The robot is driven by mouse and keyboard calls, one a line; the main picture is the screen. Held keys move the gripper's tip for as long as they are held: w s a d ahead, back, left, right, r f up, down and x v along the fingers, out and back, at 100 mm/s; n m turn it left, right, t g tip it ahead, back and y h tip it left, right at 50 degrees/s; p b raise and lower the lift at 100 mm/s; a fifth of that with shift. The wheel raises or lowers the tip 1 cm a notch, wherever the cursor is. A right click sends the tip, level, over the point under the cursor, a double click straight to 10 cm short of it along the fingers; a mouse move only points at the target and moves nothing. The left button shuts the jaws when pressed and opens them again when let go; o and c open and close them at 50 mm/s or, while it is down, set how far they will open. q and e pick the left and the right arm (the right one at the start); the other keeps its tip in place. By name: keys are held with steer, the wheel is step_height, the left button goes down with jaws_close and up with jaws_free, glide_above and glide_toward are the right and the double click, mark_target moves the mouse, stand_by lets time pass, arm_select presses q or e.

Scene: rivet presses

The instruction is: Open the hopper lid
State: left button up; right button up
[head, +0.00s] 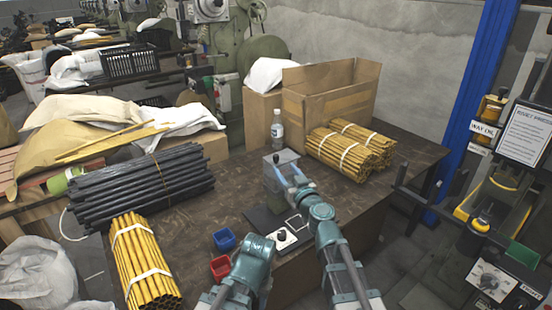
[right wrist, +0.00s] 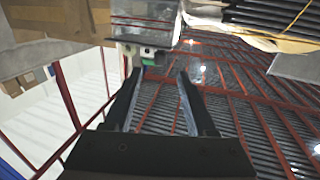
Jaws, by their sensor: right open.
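The hopper (head: 270,170) is a small clear grey box on the dark table, with a black knob (head: 276,158) on top. Its lid looks shut, though my gripper covers part of it. My right gripper (head: 284,172) is at the right side of the hopper, close to its top; I cannot tell whether it touches. In the right wrist view its two fingers (right wrist: 158,76) are apart with nothing between them. A clear box (right wrist: 145,32), likely the hopper, shows just beyond the fingertips. My left arm shows at the bottom, but its gripper is hidden.
A water bottle (head: 277,132) stands right behind the hopper. A cardboard box (head: 330,101) and yellow tube bundles (head: 350,150) are to the right. Black tubes (head: 140,187) lie left. Blue (head: 224,239) and red (head: 220,268) bins and a knobbed control box (head: 284,240) sit in front.

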mark_target(277, 159)
steer(key=x, duration=0.8)
steer(key=shift+w+a, duration=0.15)
steer(key=shift+w, duration=0.2)
jaws_close()
stand_by(0.9)
